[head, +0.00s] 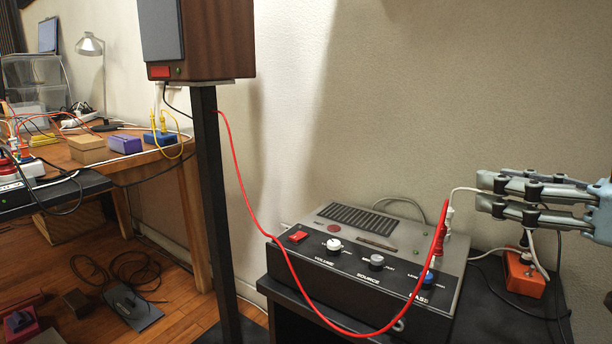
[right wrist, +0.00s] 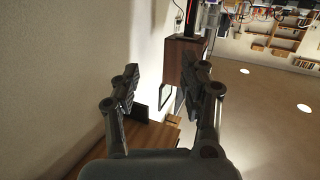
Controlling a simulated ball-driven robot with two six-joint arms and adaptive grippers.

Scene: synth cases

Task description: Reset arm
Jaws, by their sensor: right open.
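My right gripper (head: 490,193) comes in from the right edge of the head view. It is open and holds nothing, its fingers pointing left above the right end of a grey amplifier (head: 387,230). In the right wrist view its two fingers (right wrist: 157,92) stand apart with a gap between them. A red cable (head: 268,232) hangs from the speaker stand and loops up to a red plug (head: 441,228) near the fingertips. A white cable end lies beside the fingertips; I cannot tell whether it touches them. My left gripper is not in view.
A wooden speaker (head: 205,40) stands on a black post (head: 219,220) left of the amplifier. An orange box (head: 525,273) with a plug sits on the dark table under my gripper. A wooden desk (head: 190,190) with small boxes is at the left. The wall is close behind.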

